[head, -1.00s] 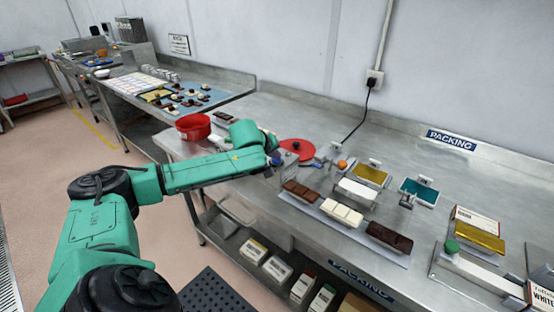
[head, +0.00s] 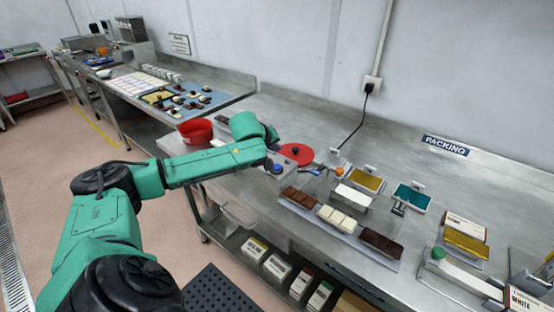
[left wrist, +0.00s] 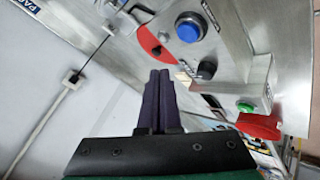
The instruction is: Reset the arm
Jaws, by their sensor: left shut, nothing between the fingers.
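My left arm (head: 215,163) reaches in from the left over the front edge of the steel packing bench (head: 300,115). Its fingers are hard to make out in the head view. In the left wrist view my left gripper (left wrist: 160,75) has its two dark fingers together with nothing between them. Beyond the fingers are a blue button (left wrist: 188,28) on a metal box and a red disc (left wrist: 150,42). The red disc (head: 296,155) lies on the bench near the wrist in the head view. My right gripper is not in view.
A red bowl (head: 195,130) stands at the bench's left end. Chocolate bars (head: 381,243) lie on a tray at the front, with gold (head: 366,180) and teal (head: 411,196) pieces behind. Boxes stand on the lower shelf. The bench's back strip is mostly clear.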

